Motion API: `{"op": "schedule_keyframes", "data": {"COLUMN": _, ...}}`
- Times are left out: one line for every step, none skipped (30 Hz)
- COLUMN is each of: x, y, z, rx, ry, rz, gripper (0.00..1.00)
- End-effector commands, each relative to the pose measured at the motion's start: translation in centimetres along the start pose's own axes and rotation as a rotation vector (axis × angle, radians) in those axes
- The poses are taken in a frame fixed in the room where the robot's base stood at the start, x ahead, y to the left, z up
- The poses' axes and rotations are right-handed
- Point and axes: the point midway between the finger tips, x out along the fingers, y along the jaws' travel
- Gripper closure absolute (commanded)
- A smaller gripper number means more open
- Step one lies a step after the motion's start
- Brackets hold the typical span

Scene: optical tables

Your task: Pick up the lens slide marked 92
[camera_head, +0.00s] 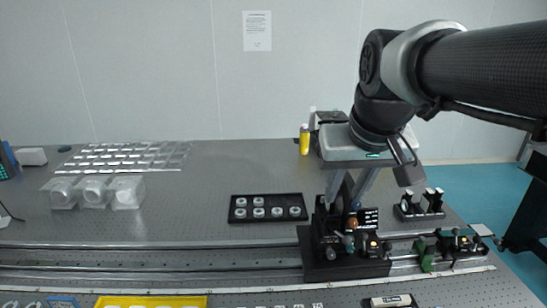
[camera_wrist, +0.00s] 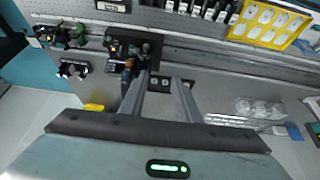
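No mark 92 is readable in either view, so I cannot tell which piece is that lens slide. A row of dark pieces with pale tops (camera_wrist: 208,9), possibly lens slides, stands at the top of the wrist view. Pale labelled pieces (camera_head: 290,306) are cut off by the bottom edge of the head view. My gripper (camera_head: 342,206) hangs over the table beside the black optical mount. In the wrist view my gripper (camera_wrist: 161,76) has its two fingers apart, with nothing held between them.
The black optical mount (camera_head: 325,262) stands on the rail near my fingers. A black tray of rings (camera_head: 268,217) lies to its left. A yellow tray (camera_head: 150,301) is at the front. Clear boxes (camera_head: 127,193) stand left. A yellow bottle (camera_head: 304,141) is behind. The table's left middle is mostly bare.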

Motion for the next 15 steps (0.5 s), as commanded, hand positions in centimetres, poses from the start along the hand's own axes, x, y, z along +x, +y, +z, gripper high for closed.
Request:
{"op": "schedule_keyframes", "data": {"x": 1.0, "y": 0.7, "z": -3.0, "rx": 0.003, "ry": -0.016, "rz": 0.002, "gripper": 0.70}}
{"op": "schedule_keyframes", "data": {"x": 1.4, "y": 1.1, "z": -4.8, "rx": 0.003, "ry": -0.020, "rz": 0.002, "gripper": 0.70}}
{"op": "schedule_keyframes", "data": {"x": 2.1, "y": 1.7, "z": -7.0, "rx": 0.003, "ry": -0.026, "rz": 0.002, "gripper": 0.70}}
{"op": "schedule_keyframes", "data": {"x": 2.8, "y": 2.1, "z": -8.6, "rx": 0.002, "ry": -0.032, "rz": 0.002, "gripper": 0.70}}
{"op": "schedule_keyframes", "data": {"x": 3.5, "y": 2.6, "z": -10.1, "rx": 0.002, "ry": -0.036, "rz": 0.001, "gripper": 0.70}}
{"op": "schedule_keyframes", "data": {"x": 4.5, "y": 3.2, "z": -12.0, "rx": 0.004, "ry": -0.042, "rz": 0.000, "gripper": 0.70}}
{"op": "schedule_keyframes", "data": {"x": 5.2, "y": 3.7, "z": -13.3, "rx": 0.003, "ry": -0.045, "rz": -0.001, "gripper": 0.70}}
{"op": "schedule_keyframes", "data": {"x": 6.0, "y": 4.1, "z": -14.4, "rx": 0.002, "ry": -0.049, "rz": -0.002, "gripper": 0.70}}
{"op": "schedule_keyframes", "data": {"x": 7.0, "y": 4.7, "z": -15.8, "rx": 0.003, "ry": -0.052, "rz": -0.003, "gripper": 0.70}}
{"op": "schedule_keyframes", "data": {"x": 7.7, "y": 5.1, "z": -16.7, "rx": 0.003, "ry": -0.056, "rz": -0.004, "gripper": 0.70}}
{"op": "schedule_keyframes", "data": {"x": 8.4, "y": 5.5, "z": -17.5, "rx": 0.003, "ry": -0.059, "rz": -0.005, "gripper": 0.70}}
{"op": "schedule_keyframes", "data": {"x": 9.2, "y": 6.0, "z": -18.4, "rx": 0.002, "ry": -0.059, "rz": -0.006, "gripper": 0.70}}
{"op": "schedule_keyframes", "data": {"x": 9.7, "y": 6.2, "z": -18.9, "rx": 0.002, "ry": -0.061, "rz": -0.007, "gripper": 0.70}}
{"op": "schedule_keyframes", "data": {"x": 10.1, "y": 6.5, "z": -19.3, "rx": 0.002, "ry": -0.063, "rz": -0.008, "gripper": 0.70}}
{"op": "schedule_keyframes", "data": {"x": 10.5, "y": 6.7, "z": -19.7, "rx": 0.002, "ry": -0.064, "rz": -0.008, "gripper": 0.70}}
